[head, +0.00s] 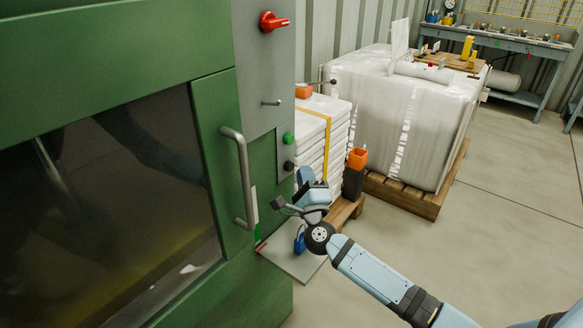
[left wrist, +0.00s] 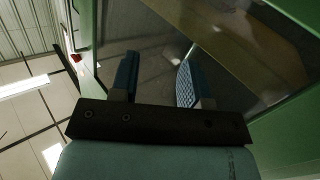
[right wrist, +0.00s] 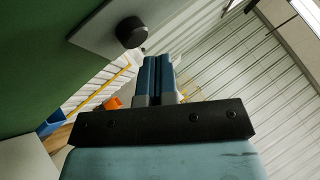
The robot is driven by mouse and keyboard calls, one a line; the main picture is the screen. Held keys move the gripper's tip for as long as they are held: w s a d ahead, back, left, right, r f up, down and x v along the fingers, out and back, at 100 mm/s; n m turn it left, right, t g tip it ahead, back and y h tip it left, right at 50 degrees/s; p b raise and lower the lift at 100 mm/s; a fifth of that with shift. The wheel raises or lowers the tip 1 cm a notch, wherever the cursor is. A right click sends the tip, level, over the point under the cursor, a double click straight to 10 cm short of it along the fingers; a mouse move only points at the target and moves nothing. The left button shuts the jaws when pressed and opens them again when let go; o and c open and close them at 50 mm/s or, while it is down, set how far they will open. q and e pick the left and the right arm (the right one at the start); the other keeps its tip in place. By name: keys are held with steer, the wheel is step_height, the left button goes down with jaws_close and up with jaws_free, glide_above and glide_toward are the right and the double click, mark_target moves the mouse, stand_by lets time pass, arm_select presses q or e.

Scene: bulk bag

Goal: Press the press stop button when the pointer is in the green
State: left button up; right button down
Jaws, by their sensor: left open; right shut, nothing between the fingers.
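The green press (head: 130,40) fills the left of the head view. Its grey side panel carries a green button (head: 288,138) and a black button (head: 288,166) below it. A black round button (right wrist: 131,32) also shows in the right wrist view, up and left of the fingers and apart from them. My right gripper (head: 304,174) is shut and empty, just below and right of the black button in the head view. A narrow white and green strip (head: 256,215) stands beside the door; no pointer can be made out. My left gripper (left wrist: 157,78) is open and empty before the press window.
A red rotary switch (head: 272,21) and the door handle (head: 239,178) stick out from the press. A stack of white bags (head: 325,130) stands behind my right gripper. A wrapped bulk bag (head: 390,110) sits on a pallet. The floor at right is clear.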

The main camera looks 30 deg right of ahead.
steer(key=shift+w, duration=0.15)
stand_by(0.7)
steer(key=shift+w+a, duration=0.2)
steer(key=shift+w, duration=0.05)
steer(key=shift+w+a, duration=0.15)
steer(key=shift+w, duration=0.3)
stand_by(0.7)
stand_by(0.3)
steer(key=shift+s+d+p, duration=0.3)
steer(key=shift+s+p, duration=0.15)
steer(key=shift+s, duration=0.4)
steer(key=shift+s+d+p, duration=0.2)
steer(key=shift+s+d, duration=0.15)
steer(key=shift+s, duration=0.4)
steer(key=shift+s+d+p, duration=0.2)
steer(key=shift+s+d, duration=0.1)
steer(key=shift+s, duration=0.5)
steer(key=shift+s+d+p, duration=0.2)
steer(key=shift+s+d, duration=0.15)
steer(key=shift+s, duration=0.4)
